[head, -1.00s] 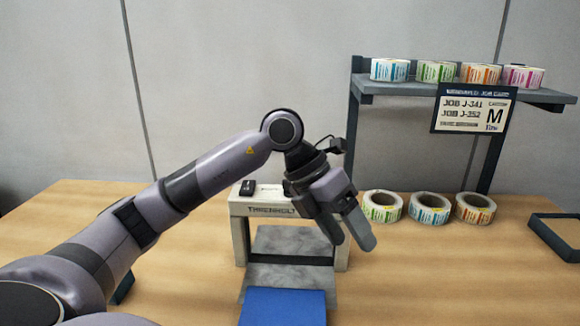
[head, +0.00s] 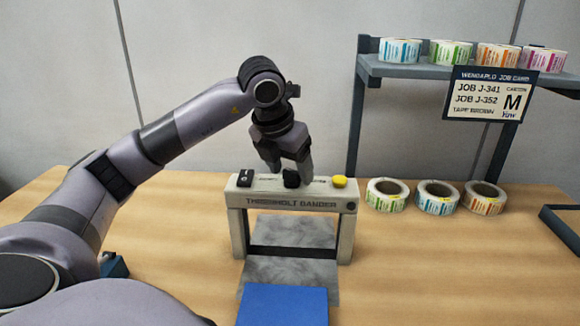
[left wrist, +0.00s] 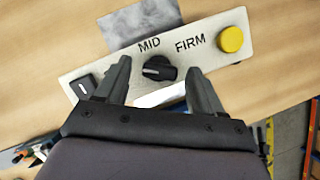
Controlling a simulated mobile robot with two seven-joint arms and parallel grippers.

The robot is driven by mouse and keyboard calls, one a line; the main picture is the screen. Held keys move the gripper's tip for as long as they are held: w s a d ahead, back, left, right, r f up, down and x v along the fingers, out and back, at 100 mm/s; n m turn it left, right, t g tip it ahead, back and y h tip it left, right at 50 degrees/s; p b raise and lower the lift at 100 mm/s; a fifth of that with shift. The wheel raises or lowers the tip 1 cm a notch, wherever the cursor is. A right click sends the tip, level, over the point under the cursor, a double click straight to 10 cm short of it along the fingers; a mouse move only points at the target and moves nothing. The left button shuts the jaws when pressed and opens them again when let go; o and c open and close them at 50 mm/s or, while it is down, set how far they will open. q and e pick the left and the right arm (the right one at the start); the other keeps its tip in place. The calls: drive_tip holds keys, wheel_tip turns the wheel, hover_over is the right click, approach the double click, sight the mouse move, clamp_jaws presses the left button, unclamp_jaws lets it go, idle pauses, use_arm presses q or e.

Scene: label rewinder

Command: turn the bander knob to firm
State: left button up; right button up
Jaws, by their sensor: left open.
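The bander (head: 290,203) is a pale arch-shaped machine on the table, marked "THREEHOLT BANDER". Its black knob (head: 291,178) sits on the top bar and also shows in the left wrist view (left wrist: 159,68). That view shows the labels MID and FIRM beside the knob; a white line on the knob points left, and to neither label clearly. My left gripper (head: 288,168) is just above the knob, pointing down. In the left wrist view its open fingers (left wrist: 160,80) stand on either side of the knob, apart from it. My right gripper is not in view.
A yellow button (head: 339,181) and a black switch (head: 245,177) flank the knob on the bar. A blue block (head: 283,306) lies in front on a grey plate. Label rolls (head: 435,197) stand at right below a shelf (head: 450,70) with a job card (head: 490,94).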

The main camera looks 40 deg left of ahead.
use_arm(q)
drive_tip(key=shift+f, duration=0.15)
drive_tip(key=c, duration=1.1)
drive_tip(key=shift+o, duration=0.2)
